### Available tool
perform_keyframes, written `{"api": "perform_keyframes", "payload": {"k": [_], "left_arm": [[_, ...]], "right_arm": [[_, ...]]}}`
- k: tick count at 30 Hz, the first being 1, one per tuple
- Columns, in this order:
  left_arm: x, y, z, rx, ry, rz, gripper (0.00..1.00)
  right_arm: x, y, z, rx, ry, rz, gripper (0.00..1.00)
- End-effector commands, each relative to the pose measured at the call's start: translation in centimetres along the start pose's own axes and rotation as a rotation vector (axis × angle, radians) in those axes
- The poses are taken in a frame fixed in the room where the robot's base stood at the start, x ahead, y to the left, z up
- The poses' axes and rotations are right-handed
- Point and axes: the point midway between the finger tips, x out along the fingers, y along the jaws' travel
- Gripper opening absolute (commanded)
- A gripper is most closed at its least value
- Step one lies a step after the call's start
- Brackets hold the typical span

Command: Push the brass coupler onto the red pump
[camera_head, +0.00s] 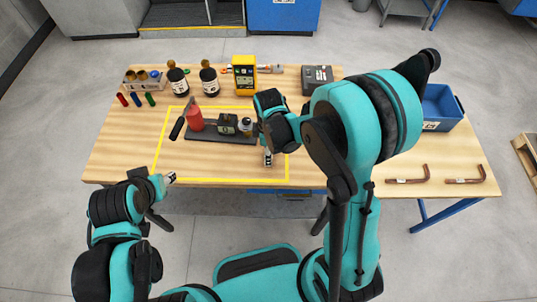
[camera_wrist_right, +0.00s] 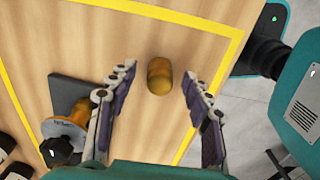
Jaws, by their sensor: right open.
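The brass coupler (camera_wrist_right: 159,76) is a short rounded brass piece on the wooden table, inside the yellow outline. In the right wrist view it lies between the fingertips of my right gripper (camera_wrist_right: 157,86), which is open with a gap on both sides. In the head view I cannot make the coupler out near my right gripper (camera_head: 267,158). The red pump (camera_head: 195,119) has a black handle and stands on a dark base plate left of that gripper. In the wrist view, a brass-coloured fitting (camera_wrist_right: 80,112) shows at the plate's end. My left gripper (camera_head: 171,177) is at the table's front edge, too small to read.
Two dark bottles (camera_head: 177,82) and a yellow device (camera_head: 244,74) stand behind the outline. A blue bin (camera_head: 440,105) is at the right, with two bent copper tubes (camera_head: 406,178) in front of it. The outlined area in front of the pump is clear.

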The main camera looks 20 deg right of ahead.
Motion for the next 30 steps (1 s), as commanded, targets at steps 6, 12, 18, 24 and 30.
{"api": "perform_keyframes", "payload": {"k": [6, 12, 18, 24, 30], "left_arm": [[0.0, 0.0, 0.0, 0.0, 0.0, 0.0, 0.4], [0.0, 0.0, 0.0, 0.0, 0.0, 0.0, 0.4], [-0.1, 0.0, -0.1, 0.0, 0.0, 0.0, 0.4], [-0.9, 0.0, -0.6, 0.0, 0.0, 0.0, 0.4], [-2.0, 0.0, -1.4, 0.0, 0.0, 0.0, 0.4]], "right_arm": [[0.0, 0.0, 0.0, 0.0, 0.0, 0.0, 0.0], [0.0, 0.0, 0.0, 0.0, 0.0, 0.0, 0.0], [-0.3, 0.0, 0.0, 0.0, 0.0, 0.0, 0.0], [-2.5, 0.0, 0.0, 0.0, 0.0, 0.0, 0.0], [-5.7, -1.4, 1.9, 0.004, 0.0, 0.0, 0.0]]}}
